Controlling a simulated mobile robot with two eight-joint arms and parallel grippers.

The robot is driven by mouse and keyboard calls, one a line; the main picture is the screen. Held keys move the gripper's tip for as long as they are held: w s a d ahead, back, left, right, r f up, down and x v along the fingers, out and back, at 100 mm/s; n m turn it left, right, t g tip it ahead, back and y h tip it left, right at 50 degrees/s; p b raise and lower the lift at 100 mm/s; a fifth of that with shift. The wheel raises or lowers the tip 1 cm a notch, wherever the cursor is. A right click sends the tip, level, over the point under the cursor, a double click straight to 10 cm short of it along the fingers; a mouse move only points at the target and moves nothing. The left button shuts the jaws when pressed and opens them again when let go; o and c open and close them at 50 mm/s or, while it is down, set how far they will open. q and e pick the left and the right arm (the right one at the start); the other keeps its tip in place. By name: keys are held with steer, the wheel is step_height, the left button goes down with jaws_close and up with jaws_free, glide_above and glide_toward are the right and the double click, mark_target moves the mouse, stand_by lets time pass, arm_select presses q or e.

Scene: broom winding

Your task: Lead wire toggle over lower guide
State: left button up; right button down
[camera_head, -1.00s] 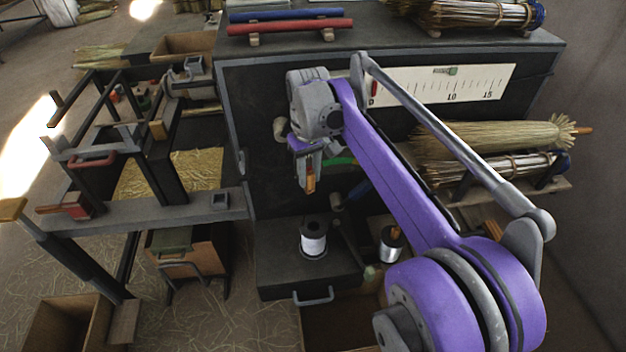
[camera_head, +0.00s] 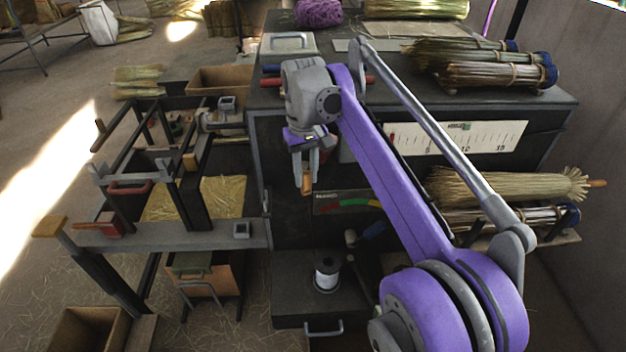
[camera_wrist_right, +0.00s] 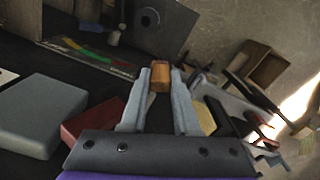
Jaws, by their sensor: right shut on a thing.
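My right gripper (camera_head: 306,172) is shut on a small orange-brown wooden toggle (camera_head: 307,184), held upright in front of the dark cabinet, above and left of the gauge. In the right wrist view the toggle (camera_wrist_right: 160,76) sits between the tips of my right gripper (camera_wrist_right: 160,84). No wire can be made out running from it. A spool of pale wire (camera_head: 327,272) stands on the low dark shelf below. A small pale knob-like part (camera_head: 350,237), possibly the lower guide, shows above the spool to its right. My left gripper is out of view.
A gauge with coloured bands (camera_head: 347,203) is on the cabinet front. A black frame with red handles (camera_head: 128,187) stands left. Straw brooms (camera_head: 505,185) lie on the right rack. Open space separates the toggle from the spool shelf.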

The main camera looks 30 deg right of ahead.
steer(key=w+a+r+p, duration=0.3)
steer(key=r+p, duration=0.3)
steer(key=r, duration=0.6)
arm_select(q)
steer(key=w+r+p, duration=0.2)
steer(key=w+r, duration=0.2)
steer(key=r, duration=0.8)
arm_select(e)
steer(key=w+a, duration=0.9)
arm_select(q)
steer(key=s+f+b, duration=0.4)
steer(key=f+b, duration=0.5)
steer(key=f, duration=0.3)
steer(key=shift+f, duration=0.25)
arm_select(e)
step_height(320, 180, down, 22)
steer(key=shift+s+d, duration=0.15)
steer(key=shift+s, duration=0.05)
